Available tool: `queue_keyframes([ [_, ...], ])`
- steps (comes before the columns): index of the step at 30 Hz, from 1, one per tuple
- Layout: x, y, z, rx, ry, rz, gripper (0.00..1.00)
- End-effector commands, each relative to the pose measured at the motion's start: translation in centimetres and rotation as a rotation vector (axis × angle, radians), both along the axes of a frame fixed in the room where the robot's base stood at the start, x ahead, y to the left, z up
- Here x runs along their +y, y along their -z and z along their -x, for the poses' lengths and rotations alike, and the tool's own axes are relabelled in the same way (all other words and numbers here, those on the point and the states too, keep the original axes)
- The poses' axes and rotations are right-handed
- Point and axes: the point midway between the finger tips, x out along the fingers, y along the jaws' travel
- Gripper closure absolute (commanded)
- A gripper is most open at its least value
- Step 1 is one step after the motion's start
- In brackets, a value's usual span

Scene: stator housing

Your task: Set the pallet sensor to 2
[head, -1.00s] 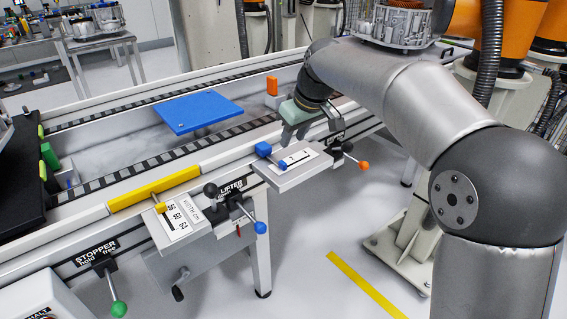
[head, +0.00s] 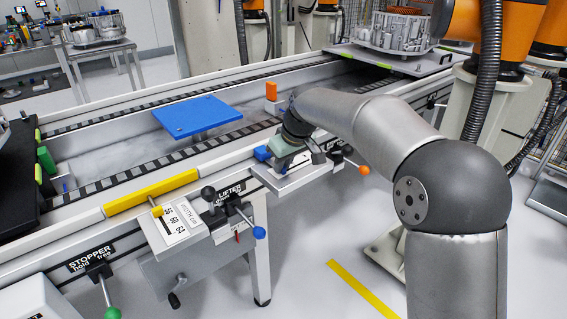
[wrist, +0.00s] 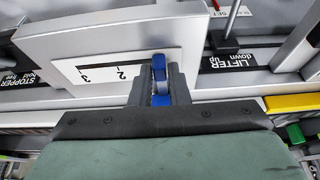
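The pallet sensor is a tilted grey box with a white scale plate (wrist: 97,72) facing up, and it shows in the head view (head: 283,182). In the wrist view the marks 3 and 2 are readable; the part of the scale towards 1 is covered by my gripper. A blue slider knob (wrist: 158,68) stands at the covered end, off the 2 mark. My gripper (wrist: 160,82) has a finger on each side of the knob; whether they press on it is unclear.
The lifter lever with a blue ball (head: 259,232) and the width scale (head: 176,222) with its yellow knob are to the left. An orange-tipped lever (head: 363,170) is just right of the sensor. A blue plate (head: 197,116) sits over the conveyor behind.

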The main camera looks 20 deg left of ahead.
Motion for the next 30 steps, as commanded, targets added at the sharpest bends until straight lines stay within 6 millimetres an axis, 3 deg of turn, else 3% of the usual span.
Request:
queue_keyframes([
  [8,-0.2,-0.2,-0.3,0.0,0.001,0.0,1.0],
  [17,-2.7,-0.4,-4.1,-0.001,0.004,-0.001,1.0],
  [25,-2.7,0.0,-4.2,-0.001,0.0,0.0,1.0],
  [26,-2.7,-0.1,-4.2,-0.001,0.0,0.0,0.82],
  [27,-2.7,0.0,-4.2,-0.001,0.0,0.0,0.71],
  [28,-2.8,0.0,-4.2,-0.001,0.0,0.0,0.65],
  [30,-2.8,0.0,-4.2,-0.001,0.0,0.0,0.65],
])
